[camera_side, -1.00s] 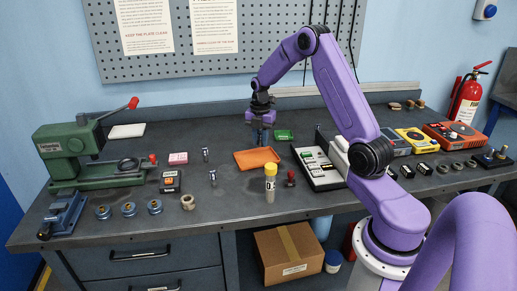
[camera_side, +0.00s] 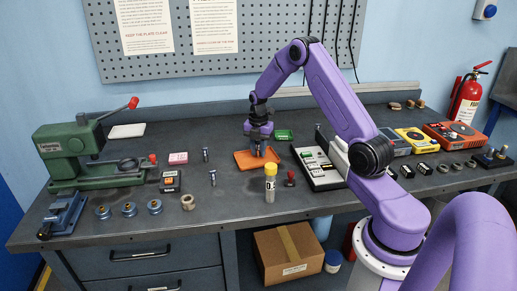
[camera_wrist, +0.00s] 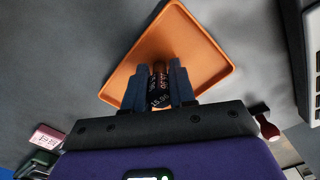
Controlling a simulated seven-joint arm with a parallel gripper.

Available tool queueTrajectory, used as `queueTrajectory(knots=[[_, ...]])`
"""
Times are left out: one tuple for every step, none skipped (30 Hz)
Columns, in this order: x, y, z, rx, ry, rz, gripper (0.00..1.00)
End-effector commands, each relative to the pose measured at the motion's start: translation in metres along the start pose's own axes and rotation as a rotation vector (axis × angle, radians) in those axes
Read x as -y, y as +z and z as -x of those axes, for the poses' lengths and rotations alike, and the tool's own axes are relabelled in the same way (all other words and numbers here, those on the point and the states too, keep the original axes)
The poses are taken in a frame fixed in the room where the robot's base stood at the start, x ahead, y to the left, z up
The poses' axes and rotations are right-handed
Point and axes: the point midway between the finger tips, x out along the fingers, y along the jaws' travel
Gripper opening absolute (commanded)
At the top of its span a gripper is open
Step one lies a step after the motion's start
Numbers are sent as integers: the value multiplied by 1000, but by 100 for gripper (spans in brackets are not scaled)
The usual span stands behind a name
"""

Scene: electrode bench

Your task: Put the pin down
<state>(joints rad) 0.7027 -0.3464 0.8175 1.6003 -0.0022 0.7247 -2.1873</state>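My gripper (camera_side: 258,152) is low over the orange tray (camera_side: 243,164) on the bench. In the wrist view, my gripper (camera_wrist: 160,88) is shut on the pin (camera_wrist: 160,92), a short dark cylinder with a copper-coloured end and white lettering. The fingers clasp it from both sides. The orange tray (camera_wrist: 207,62) lies behind the fingers, flat and otherwise empty where I see it. In the side view the pin is too small and covered to make out. I cannot tell whether it touches the tray.
A yellow-capped bottle (camera_side: 270,183) stands in front of the tray. A dark-red-handled stamp (camera_side: 291,178) is beside it. Two small metal posts (camera_side: 212,178) (camera_side: 205,155) stand left.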

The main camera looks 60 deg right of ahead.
Motion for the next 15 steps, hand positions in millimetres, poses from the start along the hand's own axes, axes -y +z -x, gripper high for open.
queueTrajectory(knots=[[0, 0, 0, 0, 0, 0, 45], [0, 0, 0, 0, 0, 0, 47], [0, 0, 0, 0, 0, 0, 47], [0, 0, 0, 0, 0, 0, 47], [0, 0, 0, 0, 0, 0, 47], [0, 0, 0, 0, 0, 0, 47], [0, 0, 0, 0, 0, 0, 47], [0, 0, 0, 0, 0, 0, 47], [0, 0, 0, 0, 0, 0, 47], [0, 0, 0, 0, 0, 0, 47], [0, 0, 1, 0, 0, 0, 47], [0, 0, 3, 0, 0, 0, 47], [0, 0, 5, 0, 0, 0, 47], [0, 0, 8, 1, 1, 0, 47], [-1, 0, 12, 2, 3, 0, 47]])
